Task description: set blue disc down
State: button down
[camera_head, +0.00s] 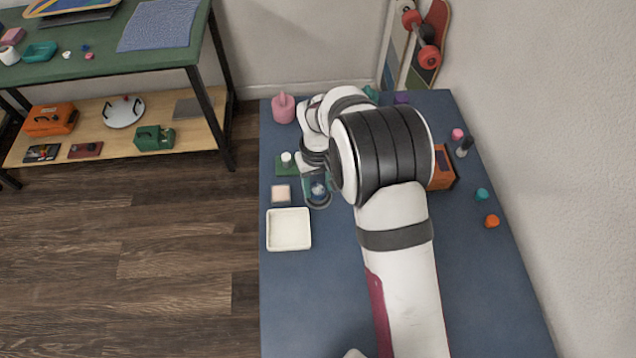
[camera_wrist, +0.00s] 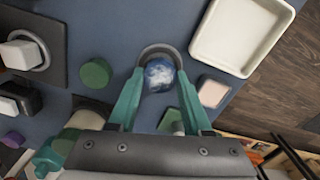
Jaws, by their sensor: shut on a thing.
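The blue disc, marbled with white, sits between the fingertips of my gripper (camera_wrist: 160,78) in the wrist view; the disc (camera_wrist: 159,74) fills the gap between the teal fingers. In the head view the disc (camera_head: 318,189) is small and partly covered by my gripper (camera_head: 317,183). My gripper is shut on it. A grey rounded rim (camera_wrist: 158,50) curves around the disc's far side, and the same grey ring (camera_head: 319,205) shows in the head view. I cannot tell whether the disc touches the ring or the blue table.
A white square tray (camera_head: 289,229) lies close by, with a pale pink block (camera_head: 281,193) on a small pad above it. A green disc (camera_wrist: 96,73) lies left of the fingers. An orange box (camera_head: 441,170) is behind my arm. The table's front area is clear.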

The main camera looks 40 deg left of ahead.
jog(key=shift+f, duration=0.25)
jog(key=shift+f, duration=0.3)
jog(key=shift+c, duration=1.7)
grip_release()
